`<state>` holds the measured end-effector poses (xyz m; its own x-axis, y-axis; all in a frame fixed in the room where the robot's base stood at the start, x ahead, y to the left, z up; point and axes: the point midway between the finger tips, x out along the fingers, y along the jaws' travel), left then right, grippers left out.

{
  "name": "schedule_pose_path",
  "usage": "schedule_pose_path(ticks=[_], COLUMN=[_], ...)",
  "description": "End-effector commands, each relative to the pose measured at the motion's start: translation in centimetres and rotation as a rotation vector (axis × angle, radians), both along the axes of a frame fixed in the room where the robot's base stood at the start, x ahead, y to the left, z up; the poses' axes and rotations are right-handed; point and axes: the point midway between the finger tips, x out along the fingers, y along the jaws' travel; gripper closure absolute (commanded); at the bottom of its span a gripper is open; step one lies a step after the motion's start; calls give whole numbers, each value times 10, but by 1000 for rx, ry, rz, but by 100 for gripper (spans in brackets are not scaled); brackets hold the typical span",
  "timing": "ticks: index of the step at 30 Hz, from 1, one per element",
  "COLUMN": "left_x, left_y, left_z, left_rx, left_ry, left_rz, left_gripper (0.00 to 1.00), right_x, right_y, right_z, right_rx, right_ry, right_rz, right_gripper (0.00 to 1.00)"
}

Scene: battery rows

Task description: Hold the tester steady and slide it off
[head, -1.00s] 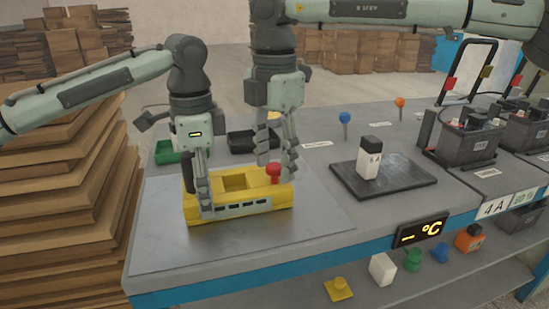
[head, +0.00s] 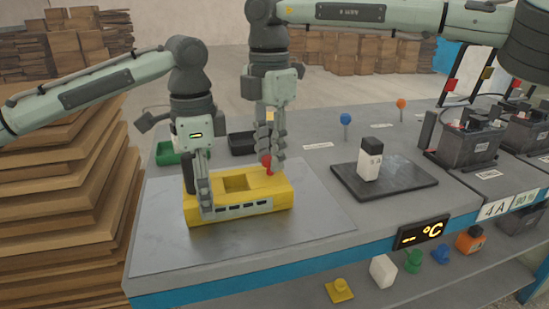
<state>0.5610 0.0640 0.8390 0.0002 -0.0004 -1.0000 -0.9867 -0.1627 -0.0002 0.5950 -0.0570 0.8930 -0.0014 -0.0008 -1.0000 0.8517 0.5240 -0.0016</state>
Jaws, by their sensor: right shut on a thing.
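The yellow tester (head: 270,191) is a box with a square recess in its top and a row of dark slots along its front. It lies on the grey mat (head: 165,253) at the left of the table. My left gripper (head: 200,196) is at the tester's left end, with fingers on its near and far sides, closed around it. My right gripper (head: 269,162) is shut on the red knob (head: 268,164) above the tester's right part. The fingers hide part of the knob, and I cannot tell whether its base touches the tester.
A black plate (head: 405,186) with a white, black-topped block (head: 369,160) is right of the mat. Batteries (head: 467,146) stand farther right. A green tray (head: 169,153) and a black tray (head: 241,143) lie behind. The mat's front is clear.

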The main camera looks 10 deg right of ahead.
Motion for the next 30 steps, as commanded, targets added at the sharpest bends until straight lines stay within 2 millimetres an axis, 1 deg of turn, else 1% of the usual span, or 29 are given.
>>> schedule_pose_path(ticks=[1, 3, 11, 12, 17, 26, 29, 30], left_x=[-1, -1, -2, -2, -2, -1, -1, -1], left_y=[-1, -1, -1, -1, -1, -1, -1, 0], left_z=[0, 0, 0, 0, 0, 0, 0, 0], left_rx=[0, 0, 0, 0, 0, 0, 0, 0], left_ry=[1, 1, 2, 3, 2, 2, 1, 1], left_rz=[-4, -4, -8, -9, -8, -4, -3, -3], left_gripper=[61, 61, 61, 61, 61, 61, 61, 61], right_x=[6, 10, 11, 11, 11, 10, 10, 10], right_y=[2, 2, 2, 2, 1, 2, 2, 2], right_z=[0, 0, 0, 0, 0, 1, 9, 14], right_rx=[2, 2, 3, 3, 2, 2, 2, 2], right_ry=[-2, -2, -4, -4, -3, -3, -3, -3], right_rz=[-3, -1, -1, -1, -1, 0, 0, -1], right_gripper=[100, 100, 100, 72, 52, 52, 52, 52])
